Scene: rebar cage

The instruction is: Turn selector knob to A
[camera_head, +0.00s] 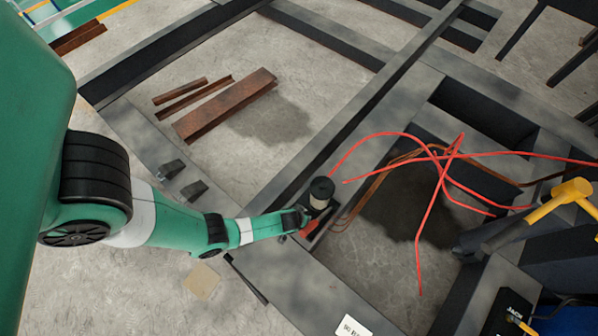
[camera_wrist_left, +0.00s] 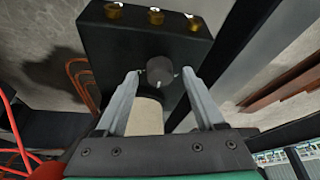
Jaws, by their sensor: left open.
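The selector knob (camera_wrist_left: 160,71) is a small dark round knob on the face of a black box (camera_wrist_left: 118,42) in the left wrist view. Several brass fittings (camera_wrist_left: 155,16) line the box's far edge. My left gripper (camera_wrist_left: 161,74) is open, with one finger on each side of the knob and a visible gap at both sides. Letters and the knob's setting cannot be read. In the head view my left gripper (camera_head: 300,214) is beside a black-capped cylinder (camera_head: 321,188) on the frame; the knob is hidden there. My right gripper is not in view.
A cream cylinder (camera_wrist_left: 147,117) shows below the knob between my fingers. Red cables (camera_head: 430,200) cross the frame opening at right. A yellow-handled tool (camera_head: 565,196) lies further right. Rusty steel pieces (camera_head: 225,105) lie on the floor inside the dark steel frame.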

